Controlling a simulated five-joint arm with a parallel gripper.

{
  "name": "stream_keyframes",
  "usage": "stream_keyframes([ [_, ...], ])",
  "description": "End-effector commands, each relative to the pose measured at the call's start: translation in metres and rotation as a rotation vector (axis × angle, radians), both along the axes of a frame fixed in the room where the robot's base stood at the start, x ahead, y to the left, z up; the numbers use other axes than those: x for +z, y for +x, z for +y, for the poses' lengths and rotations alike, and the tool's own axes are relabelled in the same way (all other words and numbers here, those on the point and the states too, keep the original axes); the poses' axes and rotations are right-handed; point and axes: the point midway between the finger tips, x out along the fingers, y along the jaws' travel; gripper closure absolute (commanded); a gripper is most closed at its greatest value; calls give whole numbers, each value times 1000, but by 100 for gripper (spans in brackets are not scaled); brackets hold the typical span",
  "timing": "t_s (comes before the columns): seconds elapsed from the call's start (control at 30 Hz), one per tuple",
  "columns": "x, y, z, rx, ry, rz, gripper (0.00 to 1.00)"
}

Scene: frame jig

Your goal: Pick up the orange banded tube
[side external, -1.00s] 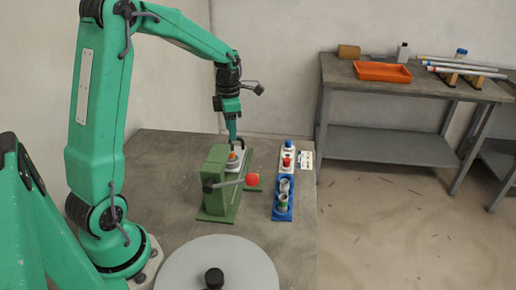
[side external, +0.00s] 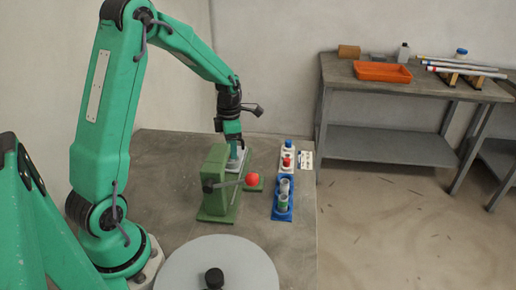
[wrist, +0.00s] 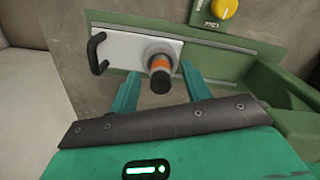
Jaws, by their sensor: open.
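The orange banded tube (wrist: 160,74) shows in the wrist view as a dark-ended cylinder with an orange band and a grey collar at its base. It stands out from a white plate (wrist: 124,50) with a black handle on the green jig. My gripper (wrist: 161,72) is open, with one teal finger on each side of the tube in the picture; I cannot tell whether either touches it. In the side view my gripper (side external: 237,153) is low over the jig (side external: 215,190), and the tube is hidden there.
A round grey disc (side external: 245,260) is in front.

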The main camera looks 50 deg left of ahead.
Motion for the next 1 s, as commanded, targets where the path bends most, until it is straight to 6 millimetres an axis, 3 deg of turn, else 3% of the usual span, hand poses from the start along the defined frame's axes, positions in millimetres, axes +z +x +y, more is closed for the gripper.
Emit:
stream_keyframes([
  [0.17,-11,0,0,0,0,0,52],
  [0.63,-11,0,0,0,0,0,52],
  [0.67,-11,0,0,0,0,0,54],
  [0.9,-11,0,0,0,0,0,100],
  [1.0,-11,0,0,0,1,-1,100],
])
